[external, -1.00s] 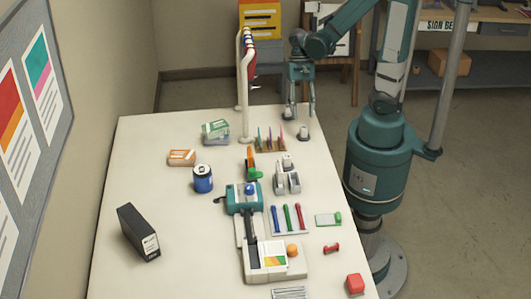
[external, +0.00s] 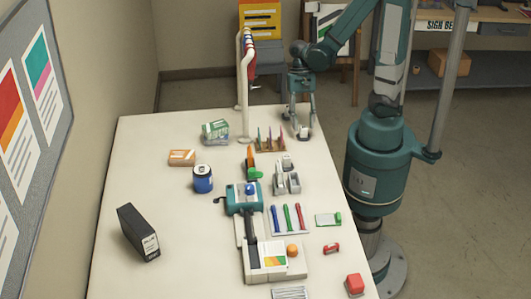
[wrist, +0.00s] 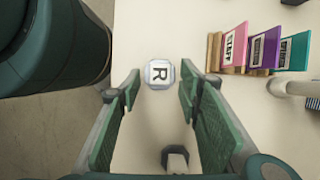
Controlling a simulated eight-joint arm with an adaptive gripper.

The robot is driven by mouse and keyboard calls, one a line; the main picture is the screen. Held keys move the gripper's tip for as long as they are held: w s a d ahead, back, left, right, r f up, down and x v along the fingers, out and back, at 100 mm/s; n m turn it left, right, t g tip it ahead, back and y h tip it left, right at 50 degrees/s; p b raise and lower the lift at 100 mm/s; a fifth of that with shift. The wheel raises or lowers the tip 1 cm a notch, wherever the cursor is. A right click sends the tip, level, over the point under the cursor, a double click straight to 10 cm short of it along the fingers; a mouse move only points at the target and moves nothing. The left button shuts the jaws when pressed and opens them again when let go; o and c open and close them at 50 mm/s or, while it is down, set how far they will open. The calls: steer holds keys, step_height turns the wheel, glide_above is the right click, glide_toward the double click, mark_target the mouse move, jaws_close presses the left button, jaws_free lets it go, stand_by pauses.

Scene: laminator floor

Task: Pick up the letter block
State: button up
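The letter block (wrist: 159,74) is a small, pale, many-sided piece with a black R on its top. It lies on the white table near the back right edge, and it shows small in the external view (external: 303,133). My gripper (wrist: 160,88) is open, with a green-padded finger on each side of the block in the wrist view. In the external view my gripper (external: 300,120) points down just over the block. I cannot tell whether the fingertips reach down beside it. Nothing is held.
A wooden rack (external: 270,144) with coloured cards stands close to the block. A white post stand (external: 244,100) rises behind it. Grey dispensers (external: 287,178) stand nearer the camera.

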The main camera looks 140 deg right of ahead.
mark_target(304, 132)
steer(key=shift+x, duration=1.25)
steer(key=shift+c, duration=0.6)
jaws_close()
